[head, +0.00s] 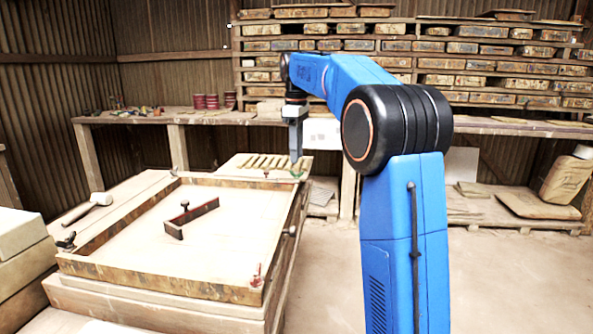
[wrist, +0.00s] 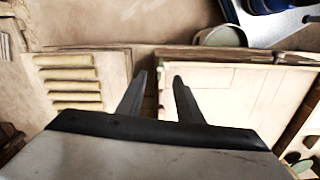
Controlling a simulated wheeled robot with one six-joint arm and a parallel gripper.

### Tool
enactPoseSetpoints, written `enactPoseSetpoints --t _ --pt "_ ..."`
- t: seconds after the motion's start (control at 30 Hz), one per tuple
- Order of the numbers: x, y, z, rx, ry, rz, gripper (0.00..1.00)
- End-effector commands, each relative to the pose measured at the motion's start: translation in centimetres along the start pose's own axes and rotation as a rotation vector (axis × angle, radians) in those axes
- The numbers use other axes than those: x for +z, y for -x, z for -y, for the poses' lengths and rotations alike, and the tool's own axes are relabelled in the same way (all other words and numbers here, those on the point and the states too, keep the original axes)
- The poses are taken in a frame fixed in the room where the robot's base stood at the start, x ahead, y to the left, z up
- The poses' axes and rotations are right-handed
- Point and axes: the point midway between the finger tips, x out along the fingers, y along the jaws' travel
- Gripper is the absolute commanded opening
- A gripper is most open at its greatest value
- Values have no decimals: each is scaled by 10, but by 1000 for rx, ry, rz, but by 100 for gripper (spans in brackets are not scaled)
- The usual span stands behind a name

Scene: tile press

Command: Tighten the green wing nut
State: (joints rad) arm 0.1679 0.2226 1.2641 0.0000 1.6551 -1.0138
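The green wing nut (head: 299,174) shows in the head view as a small green shape at the far right corner of the wooden mould frame (head: 160,281). My gripper (head: 296,160) points straight down just above it; I cannot tell whether they touch. Other small fittings sit on the frame: a red one (head: 256,275) at the near right corner and a dark one (head: 66,241) at the near left.
A dark-handled scraper bar (head: 191,218) lies inside the frame. A mallet (head: 91,206) rests left of it. A slatted board (head: 262,163), also in the wrist view (wrist: 75,82), lies behind the frame. A long workbench (head: 205,117) and stacked shelves stand at the back. Floor is clear at right.

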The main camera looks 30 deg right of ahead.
Motion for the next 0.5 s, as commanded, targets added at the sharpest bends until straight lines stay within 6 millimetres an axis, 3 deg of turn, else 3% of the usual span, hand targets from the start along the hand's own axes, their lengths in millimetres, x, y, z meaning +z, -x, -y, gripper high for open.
enactPoseSetpoints --t 0.2,0.5 --pt "1 -36 1 -2 0 1 33" --pt "0 -61 0 0 0 0 33"
